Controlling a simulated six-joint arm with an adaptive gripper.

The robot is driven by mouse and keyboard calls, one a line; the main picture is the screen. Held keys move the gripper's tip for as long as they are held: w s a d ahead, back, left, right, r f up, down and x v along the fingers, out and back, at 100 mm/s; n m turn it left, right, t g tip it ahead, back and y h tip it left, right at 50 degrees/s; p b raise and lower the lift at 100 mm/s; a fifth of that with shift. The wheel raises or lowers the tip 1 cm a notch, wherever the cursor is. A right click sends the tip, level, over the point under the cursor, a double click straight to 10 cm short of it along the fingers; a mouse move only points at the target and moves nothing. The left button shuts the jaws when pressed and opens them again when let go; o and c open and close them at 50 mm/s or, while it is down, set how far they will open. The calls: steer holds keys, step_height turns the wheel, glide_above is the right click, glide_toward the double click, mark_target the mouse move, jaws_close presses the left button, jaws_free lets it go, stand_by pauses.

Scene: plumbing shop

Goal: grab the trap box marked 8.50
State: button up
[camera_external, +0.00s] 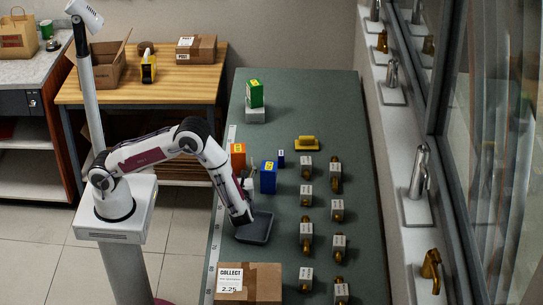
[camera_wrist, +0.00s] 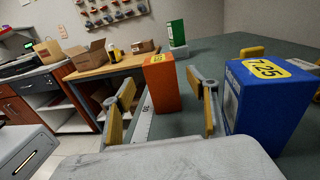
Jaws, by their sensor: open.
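An orange box (camera_external: 238,157) with a yellow label stands upright near the counter's left edge. In the wrist view the orange box (camera_wrist: 166,88) shows between and beyond my fingers, its label too small to read surely. A blue box (camera_wrist: 268,108) stands to the right, its yellow label reading 7.25; it also shows in the external view (camera_external: 268,178). A green box (camera_external: 254,93) with a yellow label sits on a grey block farther back; its price is unreadable. My gripper (camera_wrist: 166,106) is open and empty, low over the counter, with the blue box outside its right finger.
A cardboard carton (camera_external: 248,284) stands at the front. Several tagged brass fittings (camera_external: 307,197) fill the counter's right side. A small dark blue item (camera_external: 281,158) and a yellow-handled item (camera_external: 307,143) lie behind the blue box.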

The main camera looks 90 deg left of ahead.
mark_target(238, 157)
steer(key=shift+s+a, duration=0.1)
steer(key=shift+a, duration=0.8)
steer(key=shift+a, duration=0.15)
steer(key=shift+s+a+r, duration=0.1)
steer(key=shift+s+a, duration=0.05)
steer(key=shift+a, duration=1.1)
steer(key=shift+s+a+r, duration=0.1)
steer(key=shift+s+a, duration=0.05)
steer(key=shift+a, duration=1.05)
steer(key=c, duration=1.3)
